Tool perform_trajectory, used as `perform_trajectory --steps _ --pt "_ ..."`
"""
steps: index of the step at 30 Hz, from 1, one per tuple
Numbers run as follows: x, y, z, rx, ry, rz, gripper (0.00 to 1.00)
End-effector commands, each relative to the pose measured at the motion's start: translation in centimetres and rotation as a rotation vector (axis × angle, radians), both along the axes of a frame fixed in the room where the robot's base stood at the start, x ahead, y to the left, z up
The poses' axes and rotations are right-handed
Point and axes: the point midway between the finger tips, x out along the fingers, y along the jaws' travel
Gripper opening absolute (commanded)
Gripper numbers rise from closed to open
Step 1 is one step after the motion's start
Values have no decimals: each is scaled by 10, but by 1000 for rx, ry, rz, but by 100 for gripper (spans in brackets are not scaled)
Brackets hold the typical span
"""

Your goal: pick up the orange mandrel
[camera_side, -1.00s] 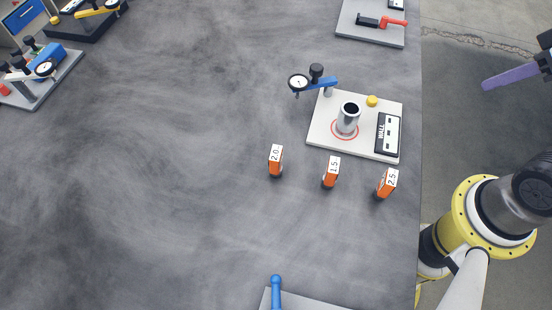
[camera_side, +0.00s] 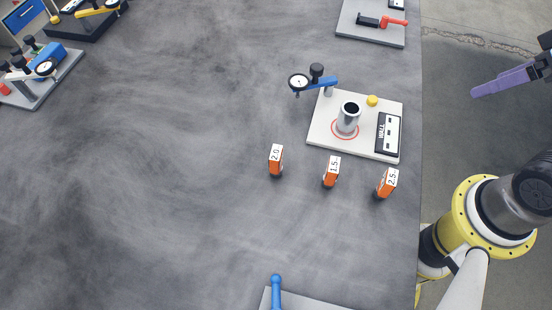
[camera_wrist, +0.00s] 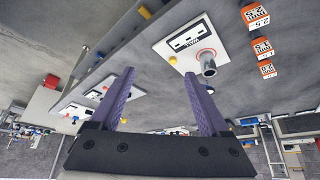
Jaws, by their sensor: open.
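Three orange mandrels with white number labels stand in a row on the grey table: 2.0 (camera_side: 276,160), 1.5 (camera_side: 332,172) and 2.5 (camera_side: 387,183). The wrist view shows them at upper right, 2.5 (camera_wrist: 255,16) nearest, then 1.5 (camera_wrist: 263,48) and 2.0 (camera_wrist: 267,69). My gripper (camera_wrist: 160,74) is open and empty, its purple fingers spread apart. In the side view only part of it, with one purple finger (camera_side: 505,77), shows at the right edge, beyond the table and well away from the mandrels.
A white plate (camera_side: 320,140) behind the mandrels carries a grey hollow cylinder (camera_side: 348,117), a yellow knob (camera_side: 372,101), a label block (camera_side: 388,134) and a blue-armed dial gauge (camera_side: 299,83). A blue-handled fixture (camera_side: 276,290) is at the front edge.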

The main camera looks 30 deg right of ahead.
Motion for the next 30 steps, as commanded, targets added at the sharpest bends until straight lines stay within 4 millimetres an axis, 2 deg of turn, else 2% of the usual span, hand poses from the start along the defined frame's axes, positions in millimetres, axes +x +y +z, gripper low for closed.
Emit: perform_trajectory --steps 4,8,12,16,20,23,27,30 --pt "10 0 24 -1 -17 3 80" --pt "41 12 52 -2 13 61 80" --pt "86 44 71 -9 80 179 80" --pt "126 90 74 -25 151 305 80" --pt "157 148 61 -53 228 438 80" --pt "171 199 42 -82 287 541 80" --pt "171 267 5 -130 363 673 80" --pt "161 302 -22 -162 407 745 80"
